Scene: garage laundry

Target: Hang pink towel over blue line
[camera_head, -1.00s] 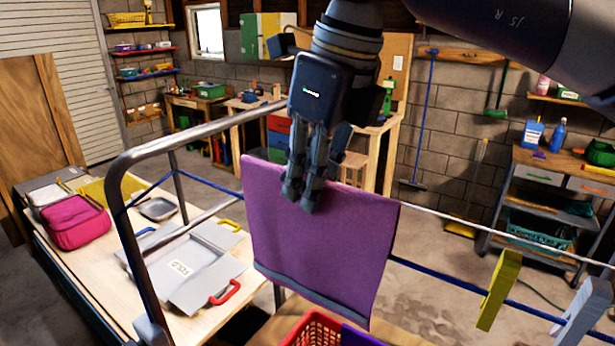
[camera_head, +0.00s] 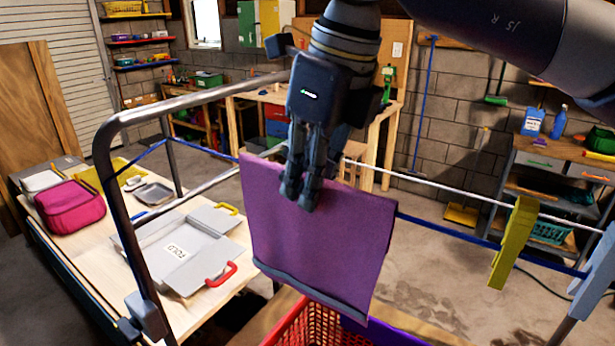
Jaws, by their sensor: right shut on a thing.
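My right gripper (camera_head: 312,195) is shut on the top edge of a purple towel (camera_head: 320,240), the only cloth held here; it looks more purple than pink. The towel hangs down open, with a grey-blue band along its bottom edge. The blue line (camera_head: 450,230) runs from the metal rack frame at left to the right. It passes out of sight behind the towel, near its top edge at both sides. I cannot tell whether any cloth lies over the line. My left gripper is not in view.
A white line (camera_head: 440,187) runs above the blue one. A yellow clothespin (camera_head: 512,243) and a pale blue clothespin (camera_head: 598,270) are at right. The metal rack frame (camera_head: 125,200) stands at left. A red basket (camera_head: 290,325) is below the towel.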

